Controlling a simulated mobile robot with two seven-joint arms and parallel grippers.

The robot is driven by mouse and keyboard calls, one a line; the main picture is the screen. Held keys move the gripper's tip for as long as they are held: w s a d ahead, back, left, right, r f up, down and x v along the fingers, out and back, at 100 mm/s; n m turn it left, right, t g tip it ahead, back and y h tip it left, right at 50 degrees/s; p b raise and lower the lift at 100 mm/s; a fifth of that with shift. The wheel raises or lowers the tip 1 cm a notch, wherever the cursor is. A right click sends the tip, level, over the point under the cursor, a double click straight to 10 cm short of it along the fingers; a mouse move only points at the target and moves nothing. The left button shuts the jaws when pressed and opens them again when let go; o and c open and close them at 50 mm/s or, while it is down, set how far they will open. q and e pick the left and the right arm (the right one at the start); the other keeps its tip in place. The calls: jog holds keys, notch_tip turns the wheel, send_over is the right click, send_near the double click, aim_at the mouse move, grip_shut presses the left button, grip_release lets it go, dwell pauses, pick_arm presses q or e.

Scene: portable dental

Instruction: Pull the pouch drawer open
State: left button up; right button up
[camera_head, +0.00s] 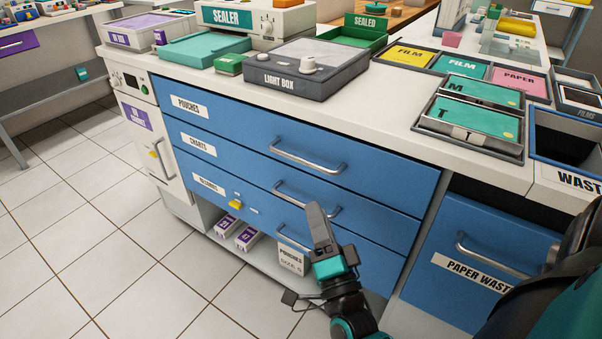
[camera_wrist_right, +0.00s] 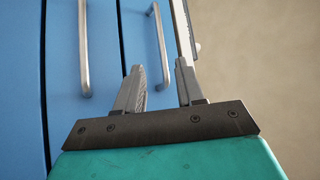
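The pouch drawer (camera_head: 235,115) is the top blue drawer, labelled POUCHES, and sits flush and shut in the cabinet. Its bar handle (camera_head: 308,158) is silver and horizontal. My right gripper (camera_head: 318,212) is in front of the drawers, below that handle and overlapping the middle drawer's handle in the head view. In the right wrist view its two fingers (camera_wrist_right: 159,72) are apart with nothing between them. Two silver handles show there, one left of the fingers and one beyond the gap; I cannot tell whether a finger touches any handle. My left gripper is out of view.
The CHARTS drawer (camera_head: 240,157) and a lower drawer (camera_head: 270,215) are below, both shut. The paper waste drawer (camera_head: 500,230) is at right. A light box (camera_head: 290,85) and trays stand on the worktop. Boxes sit on the low shelf. The tiled floor at left is clear.

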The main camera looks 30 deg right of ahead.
aim_at(301, 166)
jog(key=b+x, duration=0.1)
jog(key=x, duration=1)
jog(key=shift+w+r, duration=0.1)
jog(key=shift+w, duration=0.1)
grip_shut()
